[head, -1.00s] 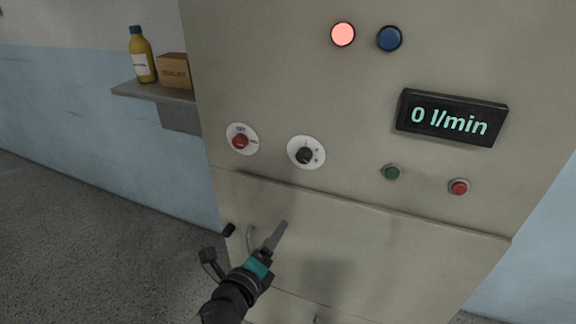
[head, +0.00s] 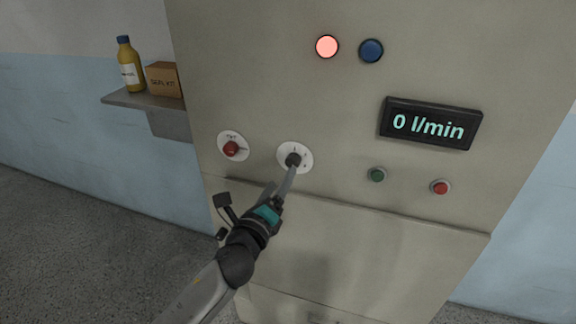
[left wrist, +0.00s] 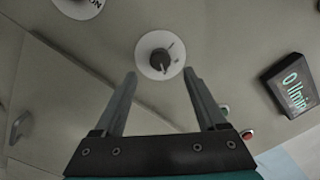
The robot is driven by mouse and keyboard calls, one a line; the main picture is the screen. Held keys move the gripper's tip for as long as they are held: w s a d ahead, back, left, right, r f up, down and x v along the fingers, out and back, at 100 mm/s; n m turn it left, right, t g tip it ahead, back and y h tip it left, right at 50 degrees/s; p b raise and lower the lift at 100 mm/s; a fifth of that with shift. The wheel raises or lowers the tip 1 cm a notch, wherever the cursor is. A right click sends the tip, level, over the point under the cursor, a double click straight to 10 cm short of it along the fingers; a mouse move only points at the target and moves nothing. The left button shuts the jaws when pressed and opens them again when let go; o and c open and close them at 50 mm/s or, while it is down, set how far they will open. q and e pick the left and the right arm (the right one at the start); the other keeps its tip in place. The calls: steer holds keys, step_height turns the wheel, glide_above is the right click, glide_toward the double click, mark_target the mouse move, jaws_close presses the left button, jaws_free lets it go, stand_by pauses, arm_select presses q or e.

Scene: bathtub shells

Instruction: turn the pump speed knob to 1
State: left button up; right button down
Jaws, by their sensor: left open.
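The pump speed knob is a black knob (head: 293,159) on a round white dial plate (head: 303,149) on the panel's front. In the left wrist view the black knob (left wrist: 161,60) lies ahead of the fingertips, between their lines. My left gripper (head: 283,183) is in front of the panel, just below the knob in the head view. In the left wrist view the left gripper (left wrist: 158,75) is open with nothing between its fingers, and the knob looks apart from them. The dial's small marks are too small to read. My right gripper is not in view.
A red knob (head: 231,149) on a white plate is left of the dial. A green button (head: 377,175) and a red button (head: 441,187) are to the right, below a display (head: 430,123) reading 0 l/min. A lit red lamp (head: 327,46) and a blue one (head: 371,50) are above.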

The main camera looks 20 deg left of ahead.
mark_target(290, 163)
arm_select(q)
steer(key=shift+w+d, duration=0.15)
steer(key=shift+w, duration=3.1)
steer(key=shift+c, duration=0.3)
jaws_close()
